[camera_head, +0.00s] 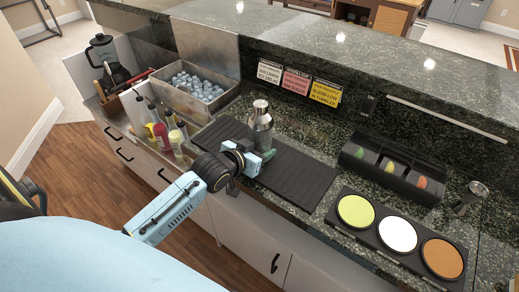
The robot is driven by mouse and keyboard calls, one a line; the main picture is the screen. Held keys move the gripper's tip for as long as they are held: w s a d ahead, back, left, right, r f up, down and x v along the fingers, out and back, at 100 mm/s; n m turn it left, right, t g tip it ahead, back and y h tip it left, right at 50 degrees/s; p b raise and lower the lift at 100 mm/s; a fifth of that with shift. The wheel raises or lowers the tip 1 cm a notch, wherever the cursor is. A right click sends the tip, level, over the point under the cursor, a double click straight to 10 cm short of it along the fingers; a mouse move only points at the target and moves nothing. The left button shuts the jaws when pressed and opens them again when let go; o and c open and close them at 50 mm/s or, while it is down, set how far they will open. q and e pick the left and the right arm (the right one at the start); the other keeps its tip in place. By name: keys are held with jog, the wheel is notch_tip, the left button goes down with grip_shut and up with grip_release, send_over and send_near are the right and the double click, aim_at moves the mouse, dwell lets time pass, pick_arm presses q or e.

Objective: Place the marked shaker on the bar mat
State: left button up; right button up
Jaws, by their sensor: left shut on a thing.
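The shaker (261,120) is silver metal with a capped top and looks upright. No mark on it can be made out. My left gripper (262,157) is shut on its lower part and hides the base. The bar mat (302,179) is a long dark ribbed strip along the counter. The shaker and gripper are at the mat's middle, near its back edge. Whether the shaker's base touches the mat cannot be told. My right gripper is not in view.
Left of the mat are several bottles (160,134) and a metal bin of ice (198,84). To the right are a black garnish tray (391,174), three coloured discs in a holder (398,234) and a jigger (470,197). The mat's right part is clear.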

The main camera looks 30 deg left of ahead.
pick_arm(q)
jog(key=o, duration=1.2)
jog(key=shift+s+r, duration=0.1)
jog(key=shift+r, duration=0.05)
jog(key=p+v, duration=0.1)
jog(key=v, duration=1.1)
jog(key=shift+p, duration=0.3)
jog(key=shift+d, duration=0.1)
